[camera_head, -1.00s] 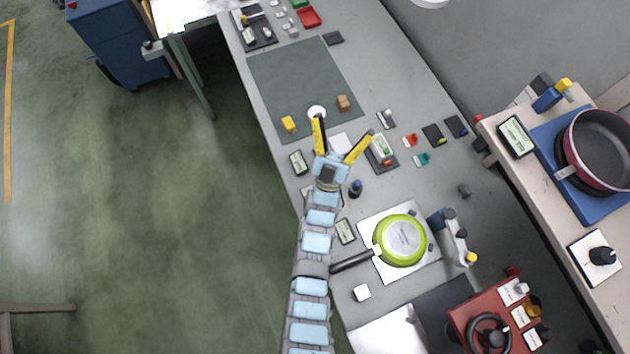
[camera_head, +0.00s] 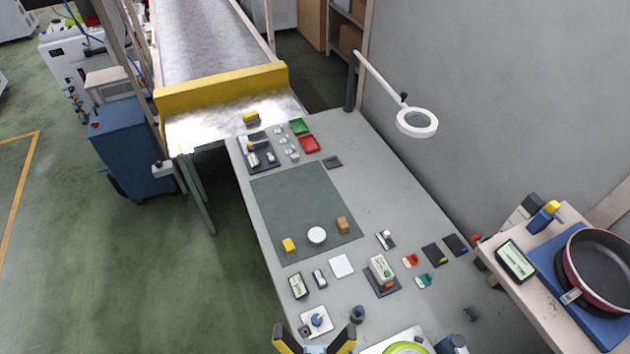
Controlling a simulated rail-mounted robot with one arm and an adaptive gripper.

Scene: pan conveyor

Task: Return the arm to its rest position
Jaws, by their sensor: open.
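My gripper (camera_head: 315,340) is at the bottom edge of the head view, with its two yellow-and-black fingers spread apart and nothing between them. It is over the near part of the grey workbench (camera_head: 390,205), close to a small white plate with a blue knob (camera_head: 316,321). The rest of my arm is below the frame and hidden.
A green pan (camera_head: 405,348) is partly cut off at the bottom. A red pan (camera_head: 598,262) sits on the right side table. A dark mat (camera_head: 300,205) holds small blocks and a white disc. A ring lamp (camera_head: 417,122) overhangs the bench. A conveyor (camera_head: 215,45) stands behind.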

